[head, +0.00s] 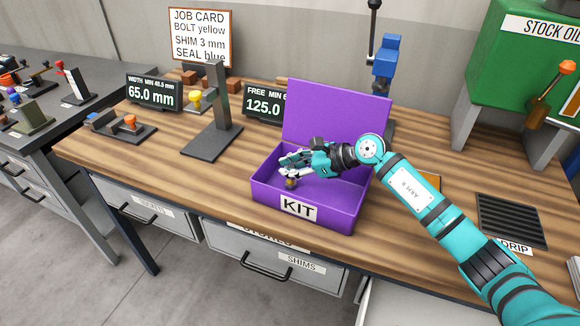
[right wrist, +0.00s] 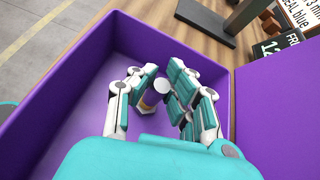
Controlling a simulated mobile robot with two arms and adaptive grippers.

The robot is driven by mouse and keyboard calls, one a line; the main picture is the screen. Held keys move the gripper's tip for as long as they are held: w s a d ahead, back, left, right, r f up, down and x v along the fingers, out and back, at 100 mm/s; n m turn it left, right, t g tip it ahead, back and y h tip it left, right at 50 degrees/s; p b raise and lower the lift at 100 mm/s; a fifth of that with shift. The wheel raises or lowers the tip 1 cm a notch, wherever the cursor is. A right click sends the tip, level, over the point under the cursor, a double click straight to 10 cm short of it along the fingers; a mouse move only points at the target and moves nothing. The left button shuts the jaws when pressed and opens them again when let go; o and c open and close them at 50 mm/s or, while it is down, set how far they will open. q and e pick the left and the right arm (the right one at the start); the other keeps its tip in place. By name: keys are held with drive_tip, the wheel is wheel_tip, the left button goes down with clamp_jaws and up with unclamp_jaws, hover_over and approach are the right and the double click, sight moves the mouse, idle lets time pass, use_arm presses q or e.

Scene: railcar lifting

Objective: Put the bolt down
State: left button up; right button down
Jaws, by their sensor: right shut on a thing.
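My right gripper (head: 290,172) is inside the open purple KIT box (head: 262,187), reaching in from the right. It is shut on the bolt (head: 291,183), whose small yellowish end shows below the fingers, close over the box floor. In the right wrist view, the fingers (right wrist: 157,95) close around the bolt (right wrist: 150,98), which has a pale round end and a dull yellow band. The fingers hide part of it, and I cannot tell whether it touches the floor. My left gripper is not in view.
The box lid (head: 335,112) stands open at the back. A dark gauge stand (head: 215,140) is left of the box, with readout displays (head: 153,93) behind. A job card (head: 200,36) reads BOLT yellow. A drip grate (head: 510,220) lies at right.

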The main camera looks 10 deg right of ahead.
drive_tip(key=shift+f, duration=0.15)
drive_tip(key=c, duration=1.4)
unclamp_jaws()
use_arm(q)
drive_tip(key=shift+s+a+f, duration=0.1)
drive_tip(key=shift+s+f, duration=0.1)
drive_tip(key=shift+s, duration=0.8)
use_arm(e)
drive_tip(key=shift+o, duration=0.2)
drive_tip(key=shift+r, duration=0.35)
use_arm(q)
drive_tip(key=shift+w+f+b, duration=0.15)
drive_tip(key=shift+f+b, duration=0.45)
drive_tip(key=shift+b, duration=0.05)
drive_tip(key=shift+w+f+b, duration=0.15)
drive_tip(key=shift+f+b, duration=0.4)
drive_tip(key=shift+b, duration=0.05)
use_arm(e)
drive_tip(key=v, duration=1.2)
drive_tip(key=shift+f, duration=0.15)
drive_tip(key=shift+a, duration=0.15)
